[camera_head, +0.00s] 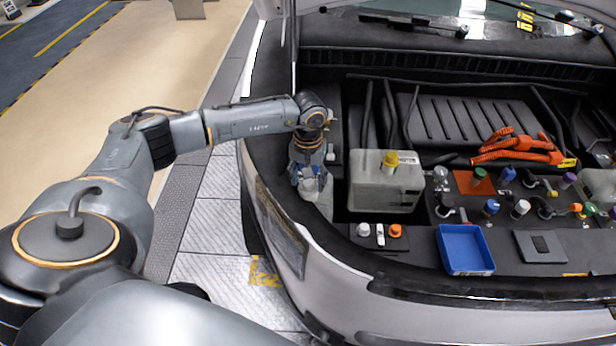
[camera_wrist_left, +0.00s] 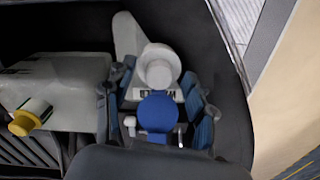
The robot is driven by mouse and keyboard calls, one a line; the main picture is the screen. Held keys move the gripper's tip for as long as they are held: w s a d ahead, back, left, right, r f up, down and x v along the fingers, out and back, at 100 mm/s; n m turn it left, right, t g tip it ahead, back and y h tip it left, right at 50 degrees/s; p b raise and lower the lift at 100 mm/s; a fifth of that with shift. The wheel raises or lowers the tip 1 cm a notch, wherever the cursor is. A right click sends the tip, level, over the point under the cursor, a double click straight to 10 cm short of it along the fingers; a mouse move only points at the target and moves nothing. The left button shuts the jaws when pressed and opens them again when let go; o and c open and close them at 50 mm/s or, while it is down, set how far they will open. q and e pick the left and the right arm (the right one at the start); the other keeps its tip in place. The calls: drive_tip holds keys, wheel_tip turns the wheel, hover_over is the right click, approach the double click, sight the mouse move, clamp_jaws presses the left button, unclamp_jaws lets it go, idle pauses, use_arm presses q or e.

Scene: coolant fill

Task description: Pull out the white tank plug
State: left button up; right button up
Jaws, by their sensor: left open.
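The white tank plug (camera_wrist_left: 159,73) shows in the left wrist view as a round white knob on a pale tank (camera_wrist_left: 128,36). In the head view this tank (camera_head: 325,208) is at the left front corner of the engine bay, partly behind my gripper. My left gripper (camera_head: 311,184) points down over it; the plug cannot be told apart clearly there. In the wrist view the left gripper (camera_wrist_left: 158,92) is open, its fingers on either side of the line to the plug. A blue disc (camera_wrist_left: 157,113) shows between the fingers. I cannot tell whether the fingers touch the plug.
A larger pale tank (camera_head: 372,190) with a yellow cap (camera_head: 389,162) stands just right of my gripper. White and orange caps (camera_head: 395,231) sit on the front ledge beside a blue tray (camera_head: 468,268). Orange cables (camera_head: 515,152) lie further right. The car's edge is close on the left.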

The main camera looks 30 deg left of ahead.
use_arm(q)
drive_tip(key=shift+f, duration=0.25)
use_arm(e)
drive_tip(key=shift+d, duration=0.15)
use_arm(q)
clamp_jaws()
drive_tip(key=c, duration=1)
unclamp_jaws()
use_arm(e)
drive_tip(key=shift+d, duration=0.15)
use_arm(q)
drive_tip(key=shift+r, duration=0.3)
use_arm(e)
drive_tip(key=shift+r, duration=0.15)
use_arm(q)
drive_tip(key=shift+s+r, duration=0.1)
drive_tip(key=shift+r, duration=0.1)
